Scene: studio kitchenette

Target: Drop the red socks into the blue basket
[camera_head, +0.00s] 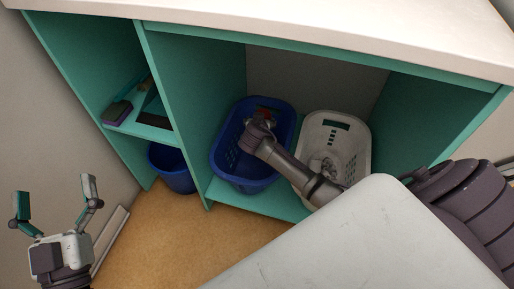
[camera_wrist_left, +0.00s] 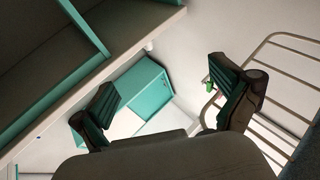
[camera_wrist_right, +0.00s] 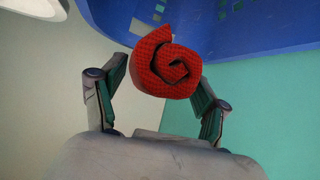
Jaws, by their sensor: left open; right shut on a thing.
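The red socks (camera_wrist_right: 167,66), rolled into a bundle, sit between the fingers of my right gripper (camera_wrist_right: 161,82) in the right wrist view. The blue basket (camera_head: 222,150) stands on the lower shelf under the counter. My right arm reaches to it, with the right gripper (camera_head: 263,122) over its opening. A small patch of the red socks (camera_head: 265,112) shows there; the fingers are mostly hidden. The blue basket (camera_wrist_right: 240,25) also shows at the top of the right wrist view. My left gripper (camera_head: 56,198) is open and empty at the left, away from the baskets.
A white basket (camera_head: 357,135) with pale contents stands right of the blue one. A blue bucket (camera_head: 172,168) is on the floor at left, below a small shelf with a sponge (camera_head: 117,112). Teal dividers (camera_head: 180,100) and the countertop (camera_head: 330,30) bound the compartment.

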